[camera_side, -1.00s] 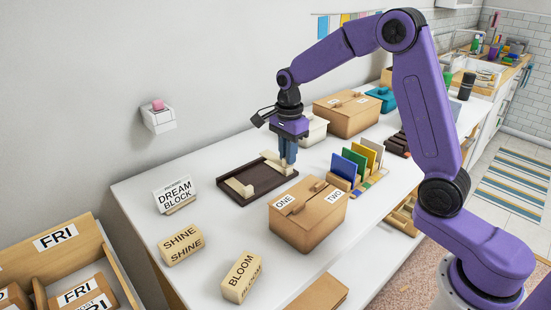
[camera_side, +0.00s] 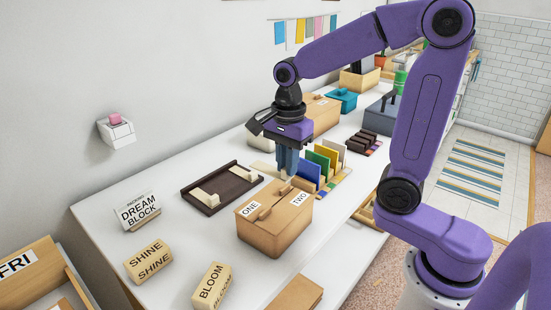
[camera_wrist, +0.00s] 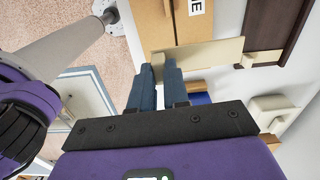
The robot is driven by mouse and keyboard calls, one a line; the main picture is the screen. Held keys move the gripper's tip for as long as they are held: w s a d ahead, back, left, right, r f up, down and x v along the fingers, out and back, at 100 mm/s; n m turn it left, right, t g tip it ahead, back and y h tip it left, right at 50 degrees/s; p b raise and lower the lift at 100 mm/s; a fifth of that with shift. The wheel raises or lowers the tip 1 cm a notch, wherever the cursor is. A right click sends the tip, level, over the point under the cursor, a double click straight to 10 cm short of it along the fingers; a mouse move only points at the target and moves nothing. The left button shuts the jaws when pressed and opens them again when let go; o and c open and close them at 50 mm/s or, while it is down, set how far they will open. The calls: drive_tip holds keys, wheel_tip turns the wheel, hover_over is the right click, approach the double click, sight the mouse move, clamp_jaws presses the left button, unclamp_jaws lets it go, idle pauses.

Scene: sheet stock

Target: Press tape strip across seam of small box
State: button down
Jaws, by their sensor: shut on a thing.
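The small cardboard box (camera_side: 270,232) stands on the white table, with a seam across its top and ONE and TWO labels. Its top also shows in the wrist view (camera_wrist: 152,28). My gripper (camera_side: 287,172) points down just behind the box's far edge. In the wrist view my gripper (camera_wrist: 165,68) is shut on a pale cream tape strip (camera_wrist: 210,53), which sticks out sideways from the fingertips. In that view the strip overlaps the box's edge; I cannot tell whether they touch. The dark tray (camera_side: 229,189) lies left of my gripper and holds cream pieces.
Blue, green and yellow upright cards (camera_side: 308,174) stand in a holder close to the right of my gripper. Blocks marked SHINE (camera_side: 148,263) and BLOOM (camera_side: 212,287) lie at the front left. A larger cardboard box (camera_side: 322,112) stands behind.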

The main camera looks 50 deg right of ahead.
drive_tip(key=shift+s+a+r, duration=0.1)
drive_tip(key=shift+s+a, duration=0.05)
drive_tip(key=shift+s, duration=0.3)
drive_tip(key=shift+s+a+r, duration=0.1)
drive_tip(key=shift+s, duration=0.35)
drive_tip(key=shift+f, duration=4.3)
drive_tip(key=shift+f, duration=0.25)
drive_tip(key=c, duration=1)
unclamp_jaws()
drive_tip(key=shift+c, duration=0.2)
drive_tip(key=shift+r, duration=0.1)
